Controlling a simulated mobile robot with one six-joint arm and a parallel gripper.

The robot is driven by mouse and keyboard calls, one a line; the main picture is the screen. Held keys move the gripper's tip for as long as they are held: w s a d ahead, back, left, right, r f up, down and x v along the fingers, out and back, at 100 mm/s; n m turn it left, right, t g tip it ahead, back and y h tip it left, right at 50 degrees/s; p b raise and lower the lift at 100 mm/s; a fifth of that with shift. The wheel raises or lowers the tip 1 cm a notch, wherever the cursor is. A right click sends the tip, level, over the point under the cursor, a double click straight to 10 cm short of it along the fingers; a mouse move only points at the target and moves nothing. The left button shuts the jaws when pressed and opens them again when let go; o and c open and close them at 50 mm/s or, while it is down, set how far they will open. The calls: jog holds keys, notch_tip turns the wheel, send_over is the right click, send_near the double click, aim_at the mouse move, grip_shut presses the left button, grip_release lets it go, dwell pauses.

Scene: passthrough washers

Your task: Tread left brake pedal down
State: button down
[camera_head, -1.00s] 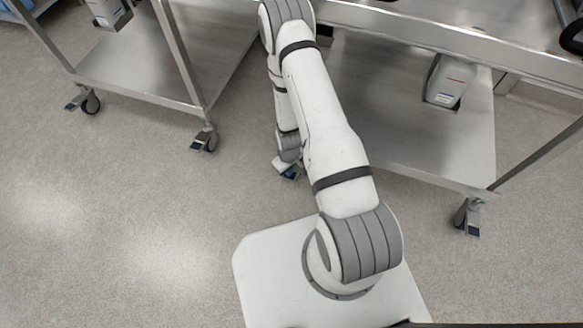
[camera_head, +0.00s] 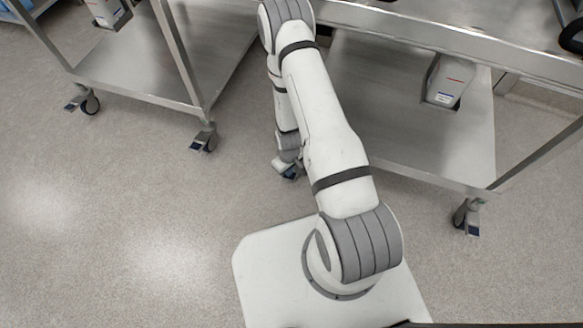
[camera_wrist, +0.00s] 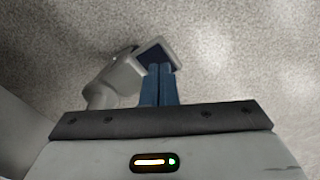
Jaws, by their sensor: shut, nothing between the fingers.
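The left brake pedal (camera_wrist: 155,52) is a dark blue pad in a pale metal frame on a grey caster (camera_wrist: 115,78), in the wrist view. My gripper (camera_wrist: 159,66) has its two blue fingers shut together with nothing between them. The fingertips overlap the near edge of the pad in the picture. I cannot tell whether they press on it. In the head view my arm reaches down to the front left corner of the right cart. The small white and dark blue shapes at its end are too small to tell gripper from pedal.
The right cart (camera_head: 420,140) has a low metal shelf and another braked caster (camera_head: 467,215) at its front right. A second cart (camera_head: 140,75) stands left, its near caster (camera_head: 205,138) also with a blue pedal. The speckled floor (camera_head: 110,220) in front is clear.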

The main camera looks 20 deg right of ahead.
jog(key=shift+f, duration=0.2)
jog(key=shift+f+b, duration=1.35)
jog(key=shift+f, duration=0.15)
notch_tip(320, 180, up, 8)
jog(key=p, duration=0.5)
jog(key=shift+r+p, duration=0.15)
jog(key=shift+p, duration=0.25)
